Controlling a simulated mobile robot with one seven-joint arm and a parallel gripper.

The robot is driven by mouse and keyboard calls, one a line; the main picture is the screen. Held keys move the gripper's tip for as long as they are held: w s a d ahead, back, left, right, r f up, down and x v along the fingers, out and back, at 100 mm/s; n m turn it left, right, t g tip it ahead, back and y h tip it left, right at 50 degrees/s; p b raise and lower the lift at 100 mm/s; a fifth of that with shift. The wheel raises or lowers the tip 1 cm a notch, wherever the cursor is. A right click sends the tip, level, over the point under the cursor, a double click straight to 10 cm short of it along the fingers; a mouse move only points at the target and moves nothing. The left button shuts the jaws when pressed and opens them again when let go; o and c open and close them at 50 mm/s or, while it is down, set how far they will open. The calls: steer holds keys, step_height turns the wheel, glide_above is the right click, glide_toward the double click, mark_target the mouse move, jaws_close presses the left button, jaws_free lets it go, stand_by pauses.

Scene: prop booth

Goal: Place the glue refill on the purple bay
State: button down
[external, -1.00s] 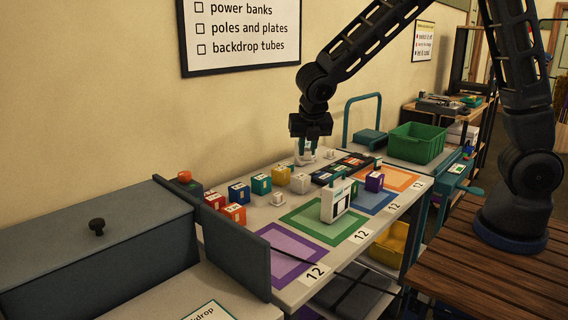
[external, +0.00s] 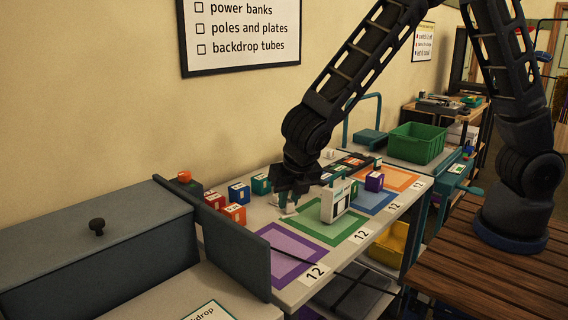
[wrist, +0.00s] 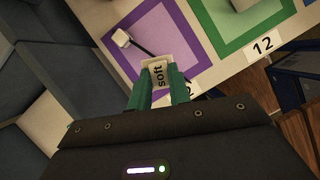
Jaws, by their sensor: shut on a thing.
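My gripper (external: 287,203) is shut on a white piece (wrist: 158,74) marked "soft", apparently the glue refill. It is held between the green fingers in the wrist view. In the external view the gripper hangs over the table, a little behind and right of the purple bay (external: 290,248). In the wrist view the purple bay (wrist: 190,37) lies ahead of the held piece. A dark stick with a white end (wrist: 122,38) appears to lie across the bay. The grey panel hides part of the bay in the external view.
A white box-shaped device (external: 335,202) stands on the green bay, close right of my gripper. Red, orange and blue blocks (external: 239,192) stand behind the purple bay. The upright grey panel (external: 236,250) edges the bay on the left.

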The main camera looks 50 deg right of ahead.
step_height(320, 180, down, 13)
steer(key=shift+f, duration=0.15)
stand_by(0.4)
steer(key=shift+f, duration=0.15)
steer(key=c, duration=1.3)
jaws_free()
